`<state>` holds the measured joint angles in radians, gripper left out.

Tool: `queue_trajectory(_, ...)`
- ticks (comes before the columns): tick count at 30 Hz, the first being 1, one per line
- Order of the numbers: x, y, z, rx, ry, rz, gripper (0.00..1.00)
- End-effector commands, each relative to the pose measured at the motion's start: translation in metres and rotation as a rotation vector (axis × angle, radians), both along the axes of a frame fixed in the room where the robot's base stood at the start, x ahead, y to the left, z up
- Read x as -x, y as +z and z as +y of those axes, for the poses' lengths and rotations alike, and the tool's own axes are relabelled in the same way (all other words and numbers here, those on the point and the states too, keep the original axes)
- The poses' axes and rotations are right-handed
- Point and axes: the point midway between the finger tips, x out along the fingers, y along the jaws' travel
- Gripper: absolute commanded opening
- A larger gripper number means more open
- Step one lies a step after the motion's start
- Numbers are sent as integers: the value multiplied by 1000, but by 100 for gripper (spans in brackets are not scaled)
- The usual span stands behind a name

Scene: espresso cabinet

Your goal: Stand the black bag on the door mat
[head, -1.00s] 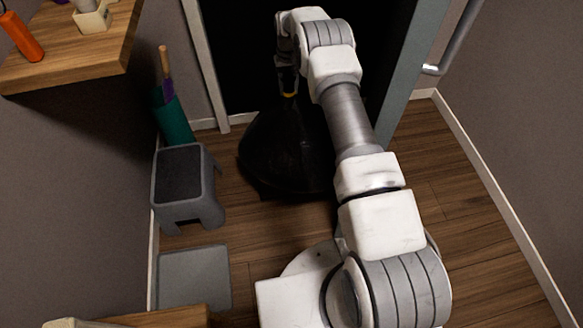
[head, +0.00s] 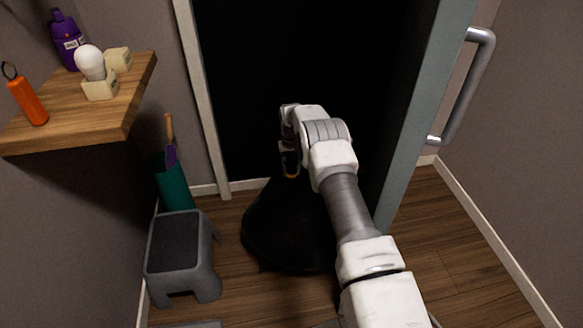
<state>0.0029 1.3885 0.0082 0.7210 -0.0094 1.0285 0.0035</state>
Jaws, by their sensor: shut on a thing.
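The black bag (head: 283,232) is a dark, full shape, narrow at the top and wide at the bottom, in front of the dark doorway. My gripper (head: 291,176) is shut on the top of the bag, and my arm hides the bag's right side. The bag looks upright; I cannot tell whether its base touches the floor. No door mat can be made out near the bag. A grey flat piece (head: 190,325) just shows at the bottom edge; I cannot tell whether it is the mat.
A grey step stool (head: 178,250) stands left of the bag, with a green holder (head: 172,184) behind it. A wooden shelf (head: 75,105) with several small things juts out at upper left. The open door's edge (head: 420,115) is right of my arm. Bare floor (head: 440,240) lies at right.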

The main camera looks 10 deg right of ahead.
Motion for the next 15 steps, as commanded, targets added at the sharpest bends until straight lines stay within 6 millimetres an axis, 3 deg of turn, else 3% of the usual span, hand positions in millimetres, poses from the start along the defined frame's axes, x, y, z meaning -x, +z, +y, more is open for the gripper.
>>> queue_trajectory(5,-1,-22,0,0,0,-3,0)
queue_trajectory(15,-1,-23,0,0,0,-4,0)
